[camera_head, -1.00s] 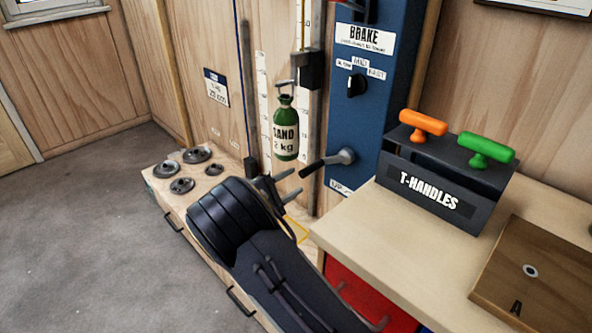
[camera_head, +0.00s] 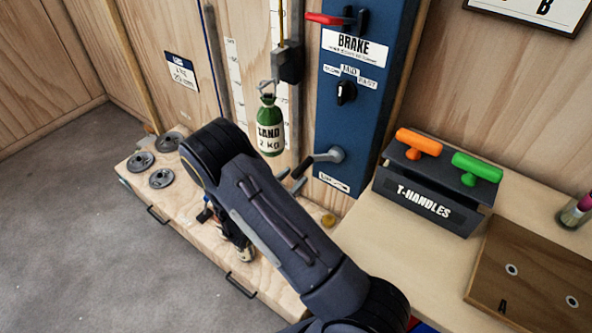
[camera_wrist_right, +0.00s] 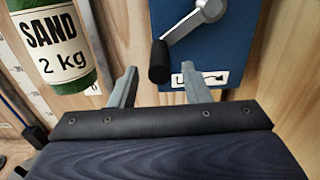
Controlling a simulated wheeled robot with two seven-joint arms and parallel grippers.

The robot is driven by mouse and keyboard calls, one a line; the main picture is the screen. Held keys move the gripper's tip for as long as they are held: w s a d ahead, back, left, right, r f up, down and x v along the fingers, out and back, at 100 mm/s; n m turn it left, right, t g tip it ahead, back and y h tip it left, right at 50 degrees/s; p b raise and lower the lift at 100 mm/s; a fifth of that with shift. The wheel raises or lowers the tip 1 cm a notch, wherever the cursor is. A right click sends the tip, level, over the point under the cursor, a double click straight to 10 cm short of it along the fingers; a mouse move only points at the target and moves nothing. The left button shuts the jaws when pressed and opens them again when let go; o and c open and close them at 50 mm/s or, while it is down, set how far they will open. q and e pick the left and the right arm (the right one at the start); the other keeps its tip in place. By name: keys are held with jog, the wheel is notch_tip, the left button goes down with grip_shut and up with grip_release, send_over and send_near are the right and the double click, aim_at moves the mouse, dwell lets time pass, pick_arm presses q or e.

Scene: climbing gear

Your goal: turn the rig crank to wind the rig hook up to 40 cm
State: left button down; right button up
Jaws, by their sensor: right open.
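The rig crank (camera_head: 330,156) is a grey arm with a black grip on the lower part of the blue rig panel (camera_head: 355,110). The rig hook (camera_head: 266,86) holds a green 2 kg sand bottle (camera_head: 269,128) in front of the white scale strip. My right gripper (camera_head: 291,181) is just below and left of the crank grip, partly hidden by my arm. In the right wrist view its fingers (camera_wrist_right: 160,82) are spread and empty. The black grip (camera_wrist_right: 159,62) appears between the fingertips, and I cannot tell whether they touch it. My left gripper is out of view.
A T-handles box (camera_head: 427,200) and a wooden board (camera_head: 535,275) stand on the right bench. Round weights (camera_head: 161,178) and dark gear lie on the low bench. A red brake lever (camera_head: 325,19) and a black knob (camera_head: 346,92) sit above the crank.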

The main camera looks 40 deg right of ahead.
jog(key=shift+x, duration=1.4)
grip_shut()
jog(key=shift+w+a+r+m+b, duration=0.1)
jog(key=shift+w+r+m+b, duration=0.2)
jog(key=shift+m+b, duration=0.25)
jog(key=shift+w+r+m, duration=0.1)
jog(key=shift+r+m, duration=0.35)
jog(key=shift+r, duration=0.05)
